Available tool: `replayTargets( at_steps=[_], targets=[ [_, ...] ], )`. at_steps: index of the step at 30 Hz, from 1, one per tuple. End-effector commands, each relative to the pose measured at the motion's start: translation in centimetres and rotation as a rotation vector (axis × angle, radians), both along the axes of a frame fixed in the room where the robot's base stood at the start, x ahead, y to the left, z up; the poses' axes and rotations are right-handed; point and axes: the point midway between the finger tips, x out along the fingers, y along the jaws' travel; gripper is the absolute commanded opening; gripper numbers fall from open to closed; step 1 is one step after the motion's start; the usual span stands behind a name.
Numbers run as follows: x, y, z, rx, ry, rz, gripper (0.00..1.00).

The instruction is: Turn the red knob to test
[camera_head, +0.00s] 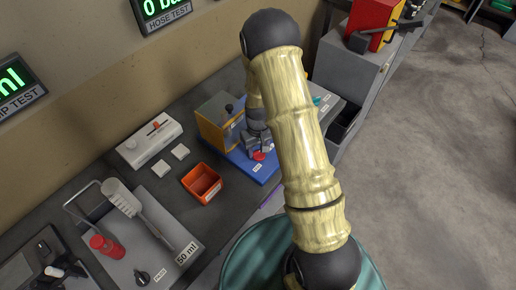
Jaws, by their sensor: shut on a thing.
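The red knob (259,156) sits on a blue base plate (262,170) in front of a yellow box-shaped unit (216,117). A small white label is on the blue plate's front edge. My gripper (258,147) points down at the red knob and is shut on it. The fingers and my arm hide part of the knob and plate. The knob's exact angle and any "test" mark cannot be made out.
An orange bin (202,184) stands left of the blue plate. Further left are a white switch box (149,140), a grey panel with a red cylinder (106,246) and a black knob (142,277). A teal drum (254,262) stands at the bench's front.

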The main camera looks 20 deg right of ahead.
Motion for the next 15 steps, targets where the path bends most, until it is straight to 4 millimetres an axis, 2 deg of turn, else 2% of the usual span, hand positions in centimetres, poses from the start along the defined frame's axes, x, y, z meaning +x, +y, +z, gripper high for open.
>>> replayTargets(
  at_steps=[15],
  targets=[
    [0.06,-0.20,0.06,0.000,-0.001,-0.450,0.24]
  ],
)
